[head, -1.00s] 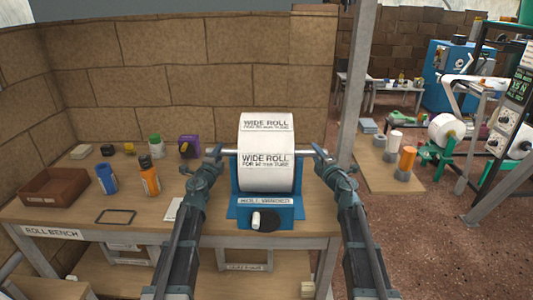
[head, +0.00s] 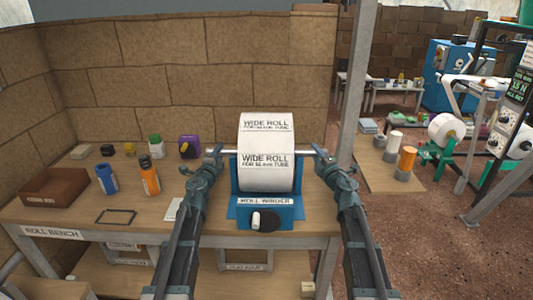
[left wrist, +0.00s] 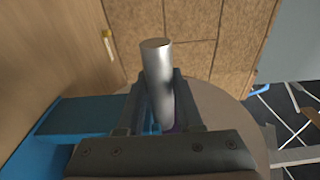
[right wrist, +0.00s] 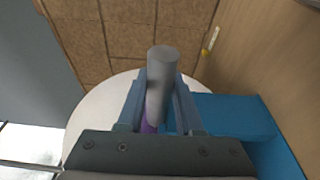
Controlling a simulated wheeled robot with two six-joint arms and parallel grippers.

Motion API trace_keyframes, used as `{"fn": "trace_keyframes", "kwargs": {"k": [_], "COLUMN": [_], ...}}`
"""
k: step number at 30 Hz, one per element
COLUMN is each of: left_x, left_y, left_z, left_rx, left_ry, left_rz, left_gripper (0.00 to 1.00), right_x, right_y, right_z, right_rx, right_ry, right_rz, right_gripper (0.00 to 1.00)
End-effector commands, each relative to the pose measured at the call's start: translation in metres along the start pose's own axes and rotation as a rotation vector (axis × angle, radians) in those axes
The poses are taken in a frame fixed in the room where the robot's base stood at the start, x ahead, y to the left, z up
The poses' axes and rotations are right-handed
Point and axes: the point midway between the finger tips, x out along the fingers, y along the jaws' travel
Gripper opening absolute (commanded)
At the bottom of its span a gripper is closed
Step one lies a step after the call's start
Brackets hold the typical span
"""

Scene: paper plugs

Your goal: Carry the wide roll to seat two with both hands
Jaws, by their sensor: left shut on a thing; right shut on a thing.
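The wide roll (head: 266,172) is a large white roll with printed labels, in or just above the blue roll winder (head: 266,213) on the bench. A metal bar sticks out of both its ends. My left gripper (head: 218,152) is shut on the left bar end (left wrist: 157,75), and my right gripper (head: 316,151) is shut on the right bar end (right wrist: 160,85). The roll's end face shows behind the fingers in the right wrist view (right wrist: 98,108). I cannot tell whether the bar touches the winder. No seat marked two is readable.
On the bench (head: 70,212) are a brown tray (head: 53,187), a blue cup (head: 107,179), an orange bottle (head: 149,178), a purple container (head: 189,147) and a dark frame (head: 115,216). A grey post (head: 353,85) stands right of the roll. A green stand (head: 440,152) is further right.

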Motion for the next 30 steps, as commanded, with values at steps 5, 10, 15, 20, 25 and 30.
{"fn": "trace_keyframes", "kwargs": {"k": [5,10,15,20,25,30], "left_x": [0.0,0.0,0.0,0.0,0.0,0.0], "left_y": [-0.008,-0.02,-0.036,-0.05,-0.059,-0.06], "left_z": [0.0,0.0,0.0,0.0,0.0,0.0], "left_rx": [0.0,0.0,0.0,0.0,0.0,0.0], "left_ry": [0.0,0.0,0.0,0.0,-0.001,-0.001], "left_rz": [0.0,0.0,0.0,0.0,0.0,0.0], "left_gripper": [0.0,0.0,0.0,0.0,0.0,0.0], "right_x": [0.0,0.0,0.0,0.0,0.0,0.0], "right_y": [0.008,0.02,0.036,0.05,0.059,0.06], "right_z": [0.001,0.001,0.001,0.001,0.001,0.001], "right_rx": [0.0,0.0,0.0,0.0,0.0,0.0], "right_ry": [-0.001,-0.001,-0.001,-0.002,-0.002,-0.002], "right_rz": [0.0,0.0,0.0,0.0,0.0,0.0], "right_gripper": [0.0,0.0,0.0,0.0,0.0,0.0]}}
